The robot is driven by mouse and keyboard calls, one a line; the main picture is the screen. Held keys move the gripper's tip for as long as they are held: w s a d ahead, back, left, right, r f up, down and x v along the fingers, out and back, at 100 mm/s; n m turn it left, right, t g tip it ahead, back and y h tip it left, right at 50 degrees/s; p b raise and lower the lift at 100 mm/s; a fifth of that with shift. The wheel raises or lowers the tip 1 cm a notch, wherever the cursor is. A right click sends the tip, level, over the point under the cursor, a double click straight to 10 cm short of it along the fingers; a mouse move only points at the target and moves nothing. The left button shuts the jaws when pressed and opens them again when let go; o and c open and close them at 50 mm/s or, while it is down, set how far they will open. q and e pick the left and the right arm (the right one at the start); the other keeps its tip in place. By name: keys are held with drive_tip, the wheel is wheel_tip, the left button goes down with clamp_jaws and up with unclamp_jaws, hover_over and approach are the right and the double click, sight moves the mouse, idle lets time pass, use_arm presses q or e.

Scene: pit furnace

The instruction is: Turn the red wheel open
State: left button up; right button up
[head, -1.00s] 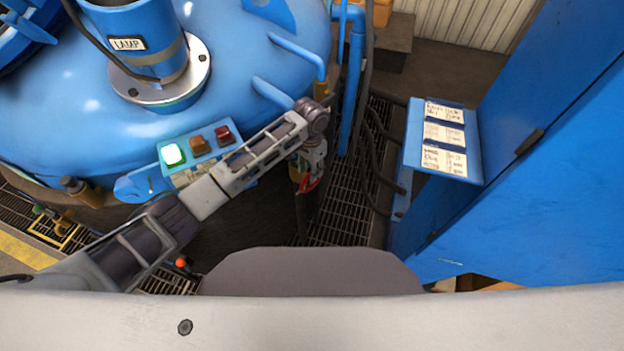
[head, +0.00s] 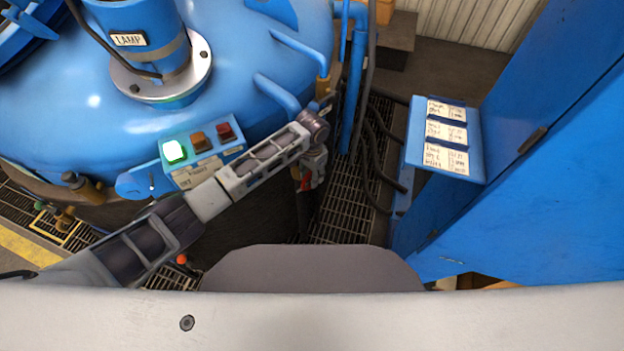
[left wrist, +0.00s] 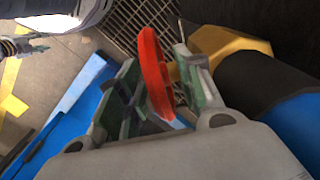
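The red wheel (left wrist: 155,72) shows in the left wrist view, seen nearly edge-on, beside a yellow-brass valve body (left wrist: 218,46) on a dark and blue pipe. My left gripper (left wrist: 158,88) has its two fingers apart, one on each side of the wheel's rim. A gap shows between the wheel and the right-hand finger; whether the left-hand finger touches the rim I cannot tell. In the head view a bit of red (head: 306,183) shows below my left gripper (head: 314,175), mostly hidden by the wrist. My right gripper is in neither view.
A blue furnace lid (head: 120,120) fills the left, with a button box (head: 202,143) showing a lit green button. A blue cabinet (head: 540,160) and label panel (head: 444,140) stand at the right. Hoses and a floor grating (head: 345,215) lie between.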

use_arm(q)
drive_tip(key=shift+f, duration=1.3)
drive_tip(key=shift+c, duration=0.4)
clamp_jaws()
